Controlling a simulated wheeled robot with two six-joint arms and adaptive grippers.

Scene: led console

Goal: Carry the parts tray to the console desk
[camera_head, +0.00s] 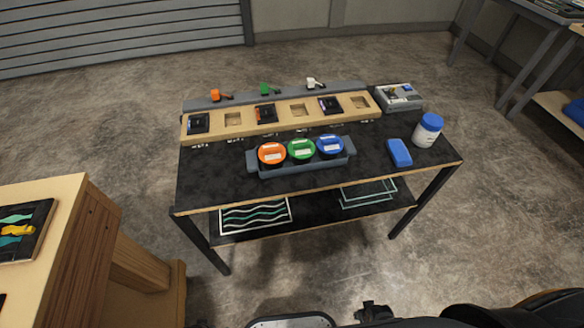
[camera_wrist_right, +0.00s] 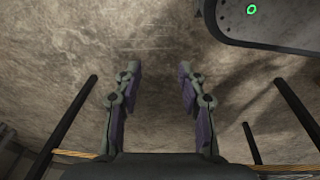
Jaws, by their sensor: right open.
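The parts tray (camera_head: 305,169), a grey-blue tray with end handles, rests on the black top of the console desk (camera_head: 218,183), near the middle of its front edge. It holds three round lidded containers: orange (camera_head: 271,154), green (camera_head: 301,150) and blue (camera_head: 330,146). My right gripper (camera_wrist_right: 160,70) is open and empty in the right wrist view, with bare concrete floor behind its fingers. A small dark part at the bottom of the head view may be the same gripper, short of the desk. My left gripper is not visible.
A wooden strip (camera_head: 282,125) with black modules and empty recesses runs along the desk's back. A wooden bench (camera_head: 65,225) is at left. Floor before the desk is clear.

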